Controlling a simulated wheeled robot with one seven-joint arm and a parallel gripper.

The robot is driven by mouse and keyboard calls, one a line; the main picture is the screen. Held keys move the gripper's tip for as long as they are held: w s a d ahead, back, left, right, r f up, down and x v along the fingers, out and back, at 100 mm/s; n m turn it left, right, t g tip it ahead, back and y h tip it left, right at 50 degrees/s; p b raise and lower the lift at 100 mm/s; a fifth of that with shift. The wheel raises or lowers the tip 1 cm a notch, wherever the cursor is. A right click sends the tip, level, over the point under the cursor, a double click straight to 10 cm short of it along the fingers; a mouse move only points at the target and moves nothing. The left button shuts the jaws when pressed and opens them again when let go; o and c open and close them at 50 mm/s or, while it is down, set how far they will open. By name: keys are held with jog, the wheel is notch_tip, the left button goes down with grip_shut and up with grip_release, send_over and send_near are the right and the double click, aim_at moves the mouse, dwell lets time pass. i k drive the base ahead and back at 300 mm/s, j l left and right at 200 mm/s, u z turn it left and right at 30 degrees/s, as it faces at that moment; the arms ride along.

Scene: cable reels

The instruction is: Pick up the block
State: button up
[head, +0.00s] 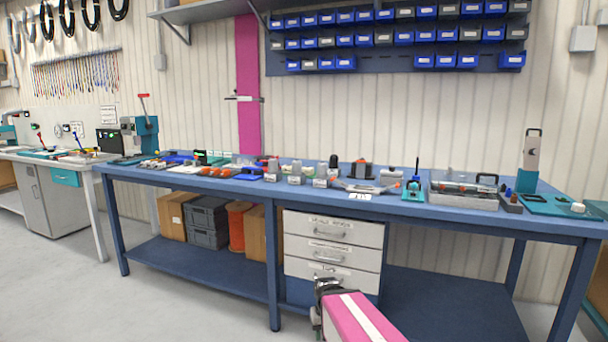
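The blue workbench (420,208) carries many small parts along its top, and I cannot tell for sure which of them is the block. Small grey block-like pieces (295,178) stand near the middle of the bench top. My arm, pink with a white stripe, comes in from the bottom edge. My gripper (318,312) is at its dark end, in front of the drawers and below the bench top, apart from the parts. Its fingers are too small and partly hidden to show whether they are open.
A white drawer unit (332,246) hangs under the bench. Cardboard boxes (173,216), grey crates (207,222) and an orange reel (238,226) stand on the lower shelf. A metal tray (462,201) sits on the right bench top. Blue bins (425,62) hang above. The left floor is clear.

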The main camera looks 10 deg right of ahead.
aim_at(308, 170)
jog(key=i+j+z, duration=0.4)
jog(key=i+j, duration=0.3)
jog(key=i, duration=0.1)
